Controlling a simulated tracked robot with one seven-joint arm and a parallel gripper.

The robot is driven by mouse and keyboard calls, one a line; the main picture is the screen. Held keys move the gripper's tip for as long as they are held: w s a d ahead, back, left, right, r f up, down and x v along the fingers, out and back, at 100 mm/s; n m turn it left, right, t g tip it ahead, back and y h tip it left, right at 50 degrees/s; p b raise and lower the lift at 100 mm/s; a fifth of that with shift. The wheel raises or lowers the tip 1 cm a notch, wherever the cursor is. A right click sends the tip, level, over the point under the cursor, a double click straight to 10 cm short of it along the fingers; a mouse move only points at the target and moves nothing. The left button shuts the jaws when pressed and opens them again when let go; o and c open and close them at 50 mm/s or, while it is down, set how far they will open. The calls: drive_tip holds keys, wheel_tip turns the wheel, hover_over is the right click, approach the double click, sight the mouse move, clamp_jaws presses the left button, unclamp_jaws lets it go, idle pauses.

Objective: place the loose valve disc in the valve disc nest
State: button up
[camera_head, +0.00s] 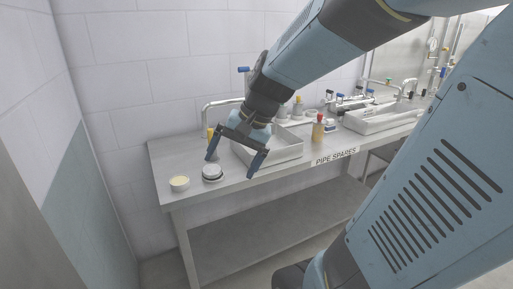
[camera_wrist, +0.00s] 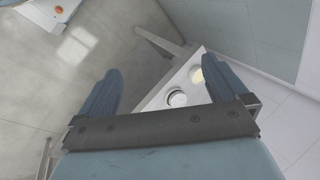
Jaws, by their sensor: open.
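Two small round pieces lie near the left end of the steel bench (camera_head: 230,188). One is a pale disc with a dark band (camera_head: 212,171). It also shows between my fingers in the wrist view (camera_wrist: 177,98). The other is a cream-topped round piece in a white rim (camera_head: 179,183), left of the first. It is partly visible by the right finger in the wrist view (camera_wrist: 197,76). I cannot tell which is the loose valve disc and which the nest. My gripper (camera_head: 231,167) is open and empty, apart from both pieces, and seems above the bench.
A white basin with a tap (camera_head: 283,150) stands behind my gripper. A red-topped bottle (camera_head: 318,128) and a second basin (camera_head: 372,118) stand further right. The bench's front left corner is clear.

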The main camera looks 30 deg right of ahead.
drive_tip(key=s+d+r+n+t+h, duration=0.3)
drive_tip(key=s+r+n+h, duration=0.1)
drive_tip(key=s+r+n, duration=0.1)
drive_tip(key=shift+s+r+n+h, duration=0.15)
drive_tip(key=shift+s+n+h, duration=0.25)
drive_tip(key=shift+s, duration=0.45)
drive_tip(key=shift+c, duration=0.5)
idle(0.3)
